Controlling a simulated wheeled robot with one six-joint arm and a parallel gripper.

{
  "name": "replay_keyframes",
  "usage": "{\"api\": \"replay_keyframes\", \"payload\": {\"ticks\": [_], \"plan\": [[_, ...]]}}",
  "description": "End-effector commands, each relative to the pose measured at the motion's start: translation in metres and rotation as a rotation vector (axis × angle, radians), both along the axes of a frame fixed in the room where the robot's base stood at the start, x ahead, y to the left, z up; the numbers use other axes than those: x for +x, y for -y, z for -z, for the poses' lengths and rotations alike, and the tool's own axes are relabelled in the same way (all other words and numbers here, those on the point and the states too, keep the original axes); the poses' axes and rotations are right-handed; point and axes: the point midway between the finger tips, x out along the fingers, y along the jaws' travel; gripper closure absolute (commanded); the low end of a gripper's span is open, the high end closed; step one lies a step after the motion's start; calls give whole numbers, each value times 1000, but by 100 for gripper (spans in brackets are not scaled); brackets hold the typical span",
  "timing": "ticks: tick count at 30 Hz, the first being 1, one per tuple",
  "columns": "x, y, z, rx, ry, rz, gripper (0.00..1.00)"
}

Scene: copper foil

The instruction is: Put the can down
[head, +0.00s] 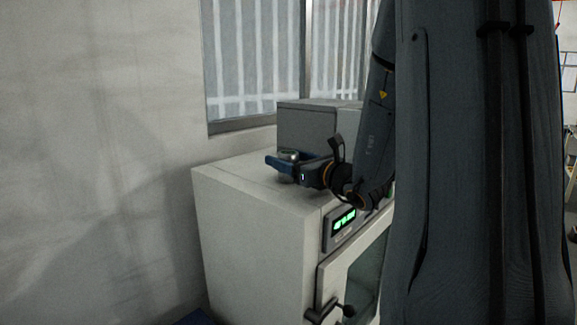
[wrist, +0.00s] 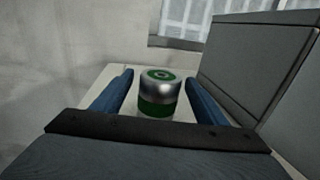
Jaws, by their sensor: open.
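The can (wrist: 159,93) is silver with a green top and a green lower band. In the wrist view it stands upright between the two blue fingers of my gripper (wrist: 160,92), with a gap showing on each side. In the head view the can (head: 288,156) is small and partly hidden behind the fingers of my gripper (head: 285,163), over the top of a white cabinet (head: 235,181). My gripper is open around the can. The can's base is hidden in the head view, and its lower edge is partly hidden in the wrist view.
A grey box (head: 305,127) stands on the cabinet behind my gripper; it rises close on the right in the wrist view (wrist: 250,65). The cabinet front has a lit green display (head: 344,221) and a door handle (head: 330,312). The cabinet top's left part is clear.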

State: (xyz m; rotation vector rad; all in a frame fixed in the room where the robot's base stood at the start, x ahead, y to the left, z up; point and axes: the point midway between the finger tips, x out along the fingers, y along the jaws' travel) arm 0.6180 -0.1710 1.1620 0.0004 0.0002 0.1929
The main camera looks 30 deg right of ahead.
Motion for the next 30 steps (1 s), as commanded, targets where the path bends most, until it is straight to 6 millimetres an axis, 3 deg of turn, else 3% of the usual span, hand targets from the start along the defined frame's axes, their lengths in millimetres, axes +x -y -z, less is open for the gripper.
{"api": "replay_keyframes", "payload": {"ticks": [3, 12, 13, 22, 30], "plan": [[0, 0, 0, 0, 0, 0, 35], [0, 0, 0, -1, 1, 0, 86], [0, 0, 0, -1, 1, 0, 88], [0, 0, -9, -2, 5, -1, 88], [0, 0, -53, -5, 7, 0, 88]]}}
